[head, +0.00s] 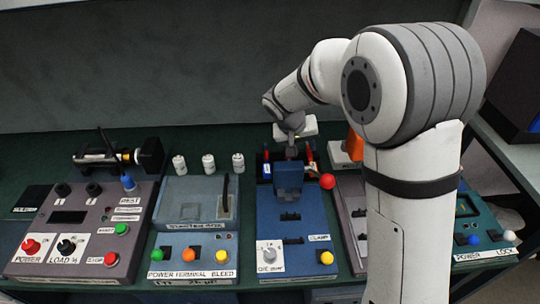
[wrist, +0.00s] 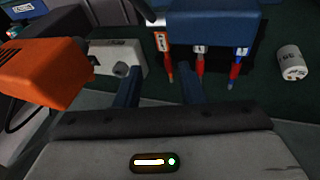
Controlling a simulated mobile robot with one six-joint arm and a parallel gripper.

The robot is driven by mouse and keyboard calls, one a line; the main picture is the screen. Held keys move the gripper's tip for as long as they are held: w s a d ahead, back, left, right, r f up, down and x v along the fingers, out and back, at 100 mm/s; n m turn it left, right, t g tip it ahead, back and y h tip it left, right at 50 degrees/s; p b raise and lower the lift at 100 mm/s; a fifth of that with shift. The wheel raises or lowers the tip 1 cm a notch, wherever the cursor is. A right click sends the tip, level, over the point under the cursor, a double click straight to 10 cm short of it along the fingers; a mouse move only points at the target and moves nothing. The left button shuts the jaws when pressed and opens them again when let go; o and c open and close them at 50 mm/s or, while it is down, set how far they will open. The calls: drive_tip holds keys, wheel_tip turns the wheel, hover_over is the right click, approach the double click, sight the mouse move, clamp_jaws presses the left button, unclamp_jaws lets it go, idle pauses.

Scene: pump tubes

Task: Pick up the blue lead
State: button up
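Several slim leads with white tags hang in a row under a blue block in the wrist view. The right one (wrist: 238,66) is red with blue parts. The left one (wrist: 168,60) is orange-red. In the head view a small blue piece (head: 267,169) shows at the left of the blue station's back edge, probably the blue lead. My gripper (wrist: 158,82) is open and empty, its dark fingers apart, below and left of the right-hand lead. In the head view its fingertips are hard to make out.
The blue clamp station (head: 290,222) has a red ball knob (head: 327,181). White cylinders (head: 208,162) stand left of it. An orange tool (wrist: 42,68) sits close on the left in the wrist view, beside a white block (wrist: 118,58). Other panels flank the station.

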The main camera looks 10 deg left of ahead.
drive_tip(key=n+t+p, duration=0.1)
drive_tip(key=n, duration=0.1)
approach(266, 162)
drive_tip(key=d, duration=0.1)
drive_tip(key=shift+w+d+f+p, duration=0.1)
drive_tip(key=shift+w+f+p, duration=0.15)
drive_tip(key=shift+f, duration=0.6)
drive_tip(key=shift+w+f+p, duration=0.15)
drive_tip(key=shift+f+p, duration=0.05)
drive_tip(key=shift+f, duration=0.65)
drive_tip(key=w+f+p, duration=0.2)
drive_tip(key=f, duration=0.1)
drive_tip(key=shift+w+d, duration=0.3)
drive_tip(key=shift+d, duration=0.05)
drive_tip(key=shift+w+d+f, duration=0.1)
drive_tip(key=shift+w+f, duration=0.05)
drive_tip(key=shift+f, duration=0.4)
drive_tip(key=shift+c, duration=0.6)
clamp_jaws()
